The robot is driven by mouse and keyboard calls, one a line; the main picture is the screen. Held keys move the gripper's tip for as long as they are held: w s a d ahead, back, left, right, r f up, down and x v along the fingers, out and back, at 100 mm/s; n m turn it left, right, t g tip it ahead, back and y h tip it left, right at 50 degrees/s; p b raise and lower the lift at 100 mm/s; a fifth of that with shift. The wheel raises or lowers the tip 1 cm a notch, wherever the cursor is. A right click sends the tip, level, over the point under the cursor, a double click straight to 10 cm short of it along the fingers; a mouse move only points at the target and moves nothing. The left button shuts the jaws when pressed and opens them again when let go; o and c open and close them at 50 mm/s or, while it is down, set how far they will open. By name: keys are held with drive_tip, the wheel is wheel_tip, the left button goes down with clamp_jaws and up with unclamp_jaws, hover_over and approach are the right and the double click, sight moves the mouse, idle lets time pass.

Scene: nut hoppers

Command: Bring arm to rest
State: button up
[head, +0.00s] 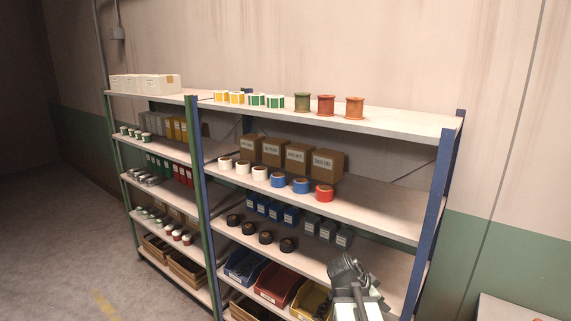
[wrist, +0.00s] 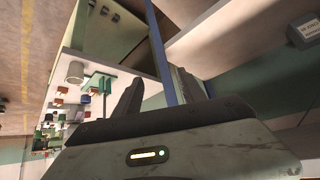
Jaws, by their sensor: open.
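My arm (head: 352,285) shows at the lower right of the head view, raised in front of the lower shelves of the rack. My gripper shows in the wrist view (wrist: 158,88) with its two dark fingers spread apart. Nothing is between the fingers. I cannot make out the fingertips in the head view. A blue rack post (wrist: 160,50) passes behind the fingers in the wrist view; I cannot tell how far off it is.
A rack with blue posts (head: 439,190) holds spools, tape rolls, cartons and coloured bins, including a red bin (head: 281,290). A second rack with green posts (head: 120,165) adjoins it at left. Floor at far left (head: 45,215) is clear. A pale surface (head: 510,309) lies at lower right.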

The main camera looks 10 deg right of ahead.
drive_tip(key=s+a+f+n+y, duration=0.1)
drive_tip(key=a+f+n+y, duration=0.3)
drive_tip(key=a+n, duration=0.4)
drive_tip(key=s+a+f+n+g+y+b, duration=0.1)
drive_tip(key=a+f+n+y, duration=0.2)
drive_tip(key=a+n, duration=0.5)
drive_tip(key=a, duration=1.3)
drive_tip(key=shift+f+n+y, duration=0.4)
drive_tip(key=shift+s+d, duration=0.1)
